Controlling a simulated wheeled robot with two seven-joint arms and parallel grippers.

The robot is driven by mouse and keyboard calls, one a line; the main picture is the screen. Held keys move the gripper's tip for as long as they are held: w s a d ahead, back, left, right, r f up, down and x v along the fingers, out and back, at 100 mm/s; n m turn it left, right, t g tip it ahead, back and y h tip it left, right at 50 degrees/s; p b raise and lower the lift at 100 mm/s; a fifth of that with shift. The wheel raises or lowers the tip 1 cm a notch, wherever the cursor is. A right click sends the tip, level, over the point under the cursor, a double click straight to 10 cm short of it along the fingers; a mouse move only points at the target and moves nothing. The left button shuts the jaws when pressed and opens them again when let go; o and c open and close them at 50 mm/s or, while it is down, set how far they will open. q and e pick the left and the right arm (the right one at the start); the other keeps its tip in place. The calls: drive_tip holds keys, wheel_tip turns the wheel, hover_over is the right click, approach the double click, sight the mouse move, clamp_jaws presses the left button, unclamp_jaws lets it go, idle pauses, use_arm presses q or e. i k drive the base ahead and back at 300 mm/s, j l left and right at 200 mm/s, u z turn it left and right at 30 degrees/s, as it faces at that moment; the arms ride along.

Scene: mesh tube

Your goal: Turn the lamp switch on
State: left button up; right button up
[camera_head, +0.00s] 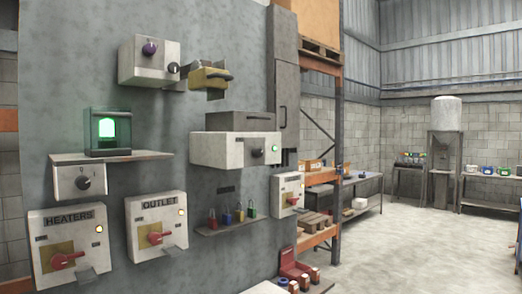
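A green light (107,127) glows inside a dark glass-sided case (122,140) on a wall shelf (145,156) at the left. A white box with a dark rotary knob (84,183) is fixed just under that shelf. No switch here carries a readable "lamp" label. The box marked HEATERS (70,220) and the box marked OUTLET (160,205) each have a red lever handle and a lit yellowish light. A smaller box with a red handle (289,193) is at the panel's right. Neither of my grippers is in view.
A white box with a knob and green light (240,149) sits mid-panel. Above are a box with a purple button (149,60) and a yellow tool (210,78). A small shelf (228,228) holds several coloured padlock-like items. Open floor (400,250) lies right.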

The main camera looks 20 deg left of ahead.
sight(149, 50)
drive_tip(key=u, duration=1.35)
